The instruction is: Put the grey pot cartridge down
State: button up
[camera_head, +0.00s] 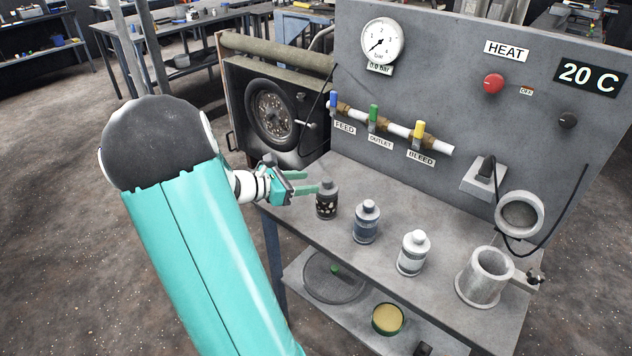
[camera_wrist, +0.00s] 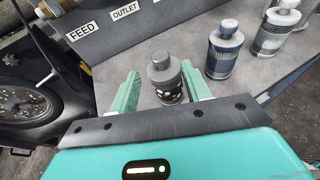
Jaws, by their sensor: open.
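The grey pot cartridge (camera_head: 326,199) is a dark grey bottle shape with a black and white patterned band. It stands upright on the grey bench top (camera_head: 392,262), at the left end of a row. My gripper (camera_head: 312,182) is at its left side with teal fingers pointing at it. In the wrist view the cartridge (camera_wrist: 166,79) stands between the two fingers of my open gripper (camera_wrist: 160,92). A gap shows on the left finger's side; the right finger is close beside it, and I cannot tell if it touches.
A blue-grey cartridge (camera_head: 366,222) and a white cartridge (camera_head: 413,252) stand to the right. A metal cylinder (camera_head: 485,276) with its ring lid (camera_head: 520,213) is farther right. The upright panel (camera_head: 450,90) carries a gauge and valves. A lower shelf (camera_head: 350,312) holds a yellow-filled dish (camera_head: 388,319).

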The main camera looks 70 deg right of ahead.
jog(key=v, duration=0.7)
jog(key=shift+a+r, duration=0.1)
jog(key=shift+a, duration=0.05)
jog(key=w+a+r+m+t+y, duration=0.2)
jog(key=a+t, duration=0.3)
jog(key=a, duration=1)
jog(key=w+a+r+m+t+y, duration=0.3)
jog(key=a+r+m+t+y, duration=0.1)
jog(key=a, duration=1.1)
jog(key=w+a+r+m+t+y, duration=0.2)
jog(key=a+t, duration=0.5)
jog(key=a, duration=0.8)
jog(key=shift+w+r+m+y, duration=0.25)
jog(key=shift+r+m+y, duration=0.2)
jog(key=shift+y, duration=0.65)
